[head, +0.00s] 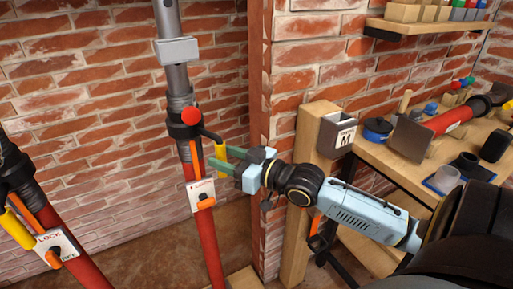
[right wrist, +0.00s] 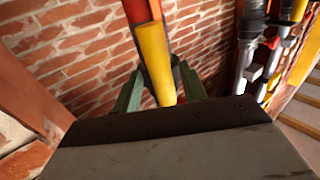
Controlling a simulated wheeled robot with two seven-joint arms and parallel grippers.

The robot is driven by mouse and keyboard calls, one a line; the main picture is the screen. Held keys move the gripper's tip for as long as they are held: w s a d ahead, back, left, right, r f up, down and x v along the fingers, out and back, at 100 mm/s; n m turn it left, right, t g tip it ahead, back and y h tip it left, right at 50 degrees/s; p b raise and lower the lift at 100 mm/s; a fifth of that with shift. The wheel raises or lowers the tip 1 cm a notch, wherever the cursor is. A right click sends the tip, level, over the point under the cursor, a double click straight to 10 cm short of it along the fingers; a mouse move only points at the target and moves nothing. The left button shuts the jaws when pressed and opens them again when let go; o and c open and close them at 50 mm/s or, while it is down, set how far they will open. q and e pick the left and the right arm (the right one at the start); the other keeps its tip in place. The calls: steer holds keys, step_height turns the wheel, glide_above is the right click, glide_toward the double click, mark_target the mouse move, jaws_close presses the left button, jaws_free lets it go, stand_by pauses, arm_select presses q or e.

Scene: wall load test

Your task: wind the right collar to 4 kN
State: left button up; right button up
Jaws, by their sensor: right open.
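The right prop is a red tube (head: 208,240) with a grey upper tube, leaning slightly. Its dark right collar (head: 184,128) carries a red knob (head: 191,116) and a black arm ending in a yellow handle (head: 220,153). A white plate (head: 201,194) with an orange lever sits below; its lettering is too small to read. My right gripper (head: 223,160) is open, its green fingers at the yellow handle. In the right wrist view the yellow handle (right wrist: 156,62) stands between the two fingers; contact cannot be told. My left gripper is not in view. No load reading is legible.
A left prop (head: 52,215) with a LOCK plate (head: 57,247) and yellow handle stands at the left edge. A wooden post (head: 313,150) with a grey holder (head: 337,135) is right of my gripper. A cluttered workbench (head: 385,165) and shelf (head: 430,29) fill the right.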

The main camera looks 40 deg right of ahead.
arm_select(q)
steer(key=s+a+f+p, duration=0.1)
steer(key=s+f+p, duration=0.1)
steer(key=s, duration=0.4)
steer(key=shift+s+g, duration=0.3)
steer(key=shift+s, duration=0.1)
arm_select(e)
steer(key=v, duration=1.2)
